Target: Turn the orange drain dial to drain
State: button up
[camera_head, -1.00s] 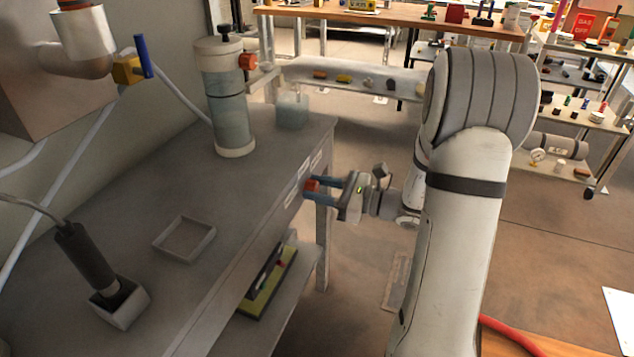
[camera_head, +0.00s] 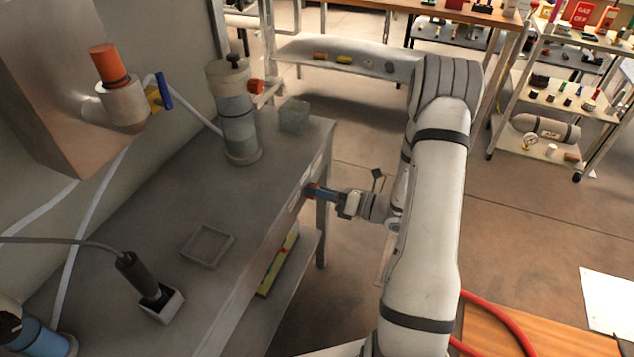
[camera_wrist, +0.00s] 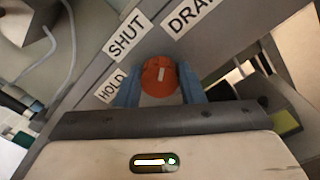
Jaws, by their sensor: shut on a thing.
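The orange drain dial (camera_wrist: 160,76) sits on the grey front edge of the bench, with a short white mark on its face pointing roughly up in the wrist view. The labels HOLD (camera_wrist: 111,86), SHUT (camera_wrist: 130,36) and DRAIN (camera_wrist: 191,14) are around it; DRAIN is partly cut off by the frame. My gripper (camera_wrist: 161,86) is shut on the dial, one blue finger on each side. In the head view my gripper (camera_head: 322,193) reaches the bench front from the right, and the dial (camera_head: 311,189) is mostly hidden by the fingers.
A lower shelf holds a yellow item (camera_head: 279,262).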

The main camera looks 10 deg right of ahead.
jog(key=shift+w+d+r+m+p, duration=0.1)
jog(key=shift+d+m+p, duration=0.05)
jog(key=shift+m+p, duration=0.35)
jog(key=o, duration=0.7)
jog(key=shift+d, duration=0.1)
jog(key=o, duration=0.3)
jog(key=v, duration=0.7)
jog(key=shift+s+d+f, duration=0.2)
jog(key=shift+s, duration=0.1)
